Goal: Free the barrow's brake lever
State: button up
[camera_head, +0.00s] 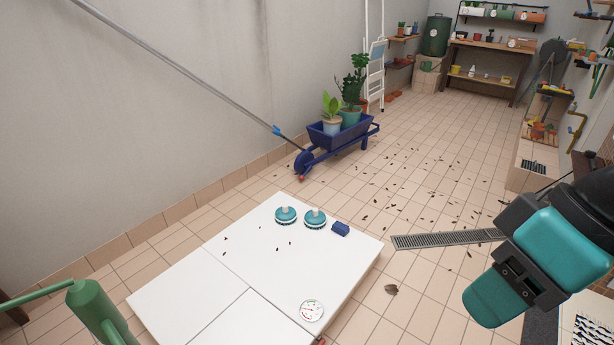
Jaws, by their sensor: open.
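The blue barrow (343,139) stands on the tiles by the left wall, with two potted plants in its tray. Its wheel (304,161) faces me. A small red piece (301,178) shows low at the wheel; I cannot tell whether it is the brake lever. A long grey pole (185,72) with a blue collar slants down from the upper left, and its dark lower end meets the barrow's front in the picture; I cannot tell if they touch. My teal and black gripper (514,277) is open at the lower right, far from the barrow. I make out nothing held.
A low white platform (225,310) carries two blue-white round pieces (300,217), a dark blue block (340,229) and a dial (312,311). A floor grate (447,239) lies right of it. Dry leaves dot the open tiles. A green post (92,310) stands lower left.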

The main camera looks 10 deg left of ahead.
aim_at(301, 178)
jog(key=z, duration=0.85)
jog(key=i, duration=4.65)
jog(key=u, duration=1.8)
jog(key=i, duration=2.65)
jog(key=u, duration=0.45)
